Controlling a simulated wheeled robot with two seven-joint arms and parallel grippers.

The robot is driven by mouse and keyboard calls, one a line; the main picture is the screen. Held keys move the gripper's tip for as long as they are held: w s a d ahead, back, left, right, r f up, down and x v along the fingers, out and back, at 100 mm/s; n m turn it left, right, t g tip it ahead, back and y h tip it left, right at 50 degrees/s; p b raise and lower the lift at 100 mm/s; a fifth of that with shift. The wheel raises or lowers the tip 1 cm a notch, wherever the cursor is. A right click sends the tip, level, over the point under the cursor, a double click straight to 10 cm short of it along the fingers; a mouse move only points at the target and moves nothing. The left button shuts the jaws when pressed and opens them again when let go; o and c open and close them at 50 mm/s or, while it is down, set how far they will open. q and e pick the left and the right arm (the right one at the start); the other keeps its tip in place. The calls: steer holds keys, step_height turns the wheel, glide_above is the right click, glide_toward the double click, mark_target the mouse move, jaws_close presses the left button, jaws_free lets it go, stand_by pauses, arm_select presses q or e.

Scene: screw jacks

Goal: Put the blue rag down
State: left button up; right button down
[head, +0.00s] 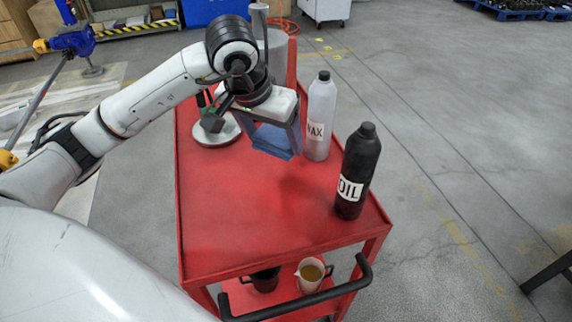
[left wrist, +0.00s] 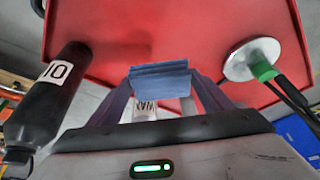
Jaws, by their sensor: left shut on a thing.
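The blue rag (head: 272,141) is held in my left gripper (head: 275,128) above the red cart's top (head: 235,210). In the left wrist view the folded rag (left wrist: 160,80) sits between the two fingers of my left gripper (left wrist: 160,92), which is shut on it. A shadow lies on the cart top below and to the right of the rag. The rag appears clear of the surface. My right gripper is in neither view.
A white WAX bottle (head: 320,105) and a black OIL bottle (head: 357,172) stand along the cart's right side. A round metal disc (head: 217,133) with a green part lies at the left. The cart's near middle is bare. Two cups stand on the lower shelf.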

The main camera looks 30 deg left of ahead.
mark_target(269, 149)
arm_select(q)
steer(key=f, duration=0.4)
steer(key=shift+s+f, duration=0.2)
steer(key=shift+s, duration=0.15)
step_height(269, 149, down, 5)
steer(key=shift+r, duration=0.2)
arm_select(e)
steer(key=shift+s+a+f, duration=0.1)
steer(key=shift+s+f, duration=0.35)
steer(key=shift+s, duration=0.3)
arm_select(q)
steer(key=shift+f+b, duration=0.2)
steer(key=shift+b, duration=0.1)
steer(key=o, duration=1)
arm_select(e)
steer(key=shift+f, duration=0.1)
